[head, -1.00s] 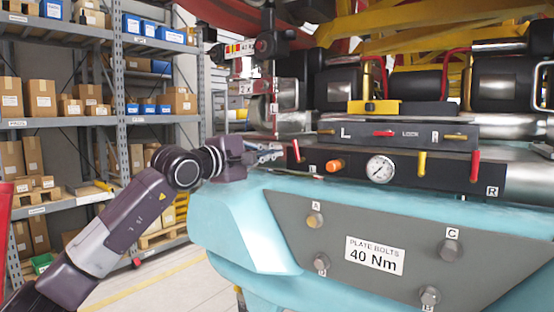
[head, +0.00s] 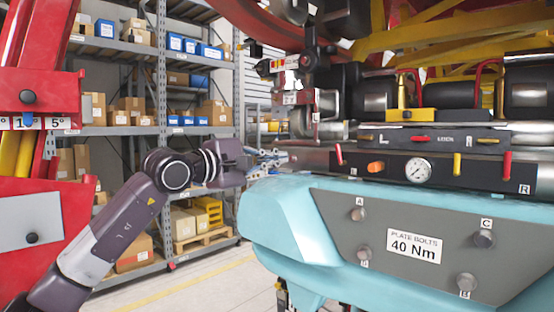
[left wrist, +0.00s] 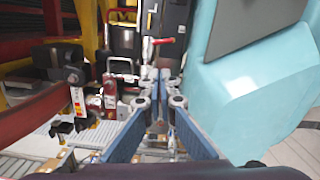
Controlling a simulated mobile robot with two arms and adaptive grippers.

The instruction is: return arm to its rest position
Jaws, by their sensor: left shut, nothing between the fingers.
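My left arm reaches in from the left of the head view. Its left gripper (head: 268,162) is shut and empty, just left of the dark control panel (head: 440,165) and near the upper left corner of the teal train body (head: 280,210). In the left wrist view the blue-padded fingers (left wrist: 162,90) point away from the camera with nothing held between them. The teal body (left wrist: 255,90) fills the right of that view. A red-handled lever (left wrist: 163,41) shows beyond the fingertips. My right gripper is out of view.
The panel carries a pressure gauge (head: 418,170) and several coloured levers. A plate marked 40 Nm (head: 413,245) holds several bolts. A red structure (head: 40,215) stands at the left. Shelves with boxes (head: 130,130) stand behind. Floor between shelves and train looks clear.

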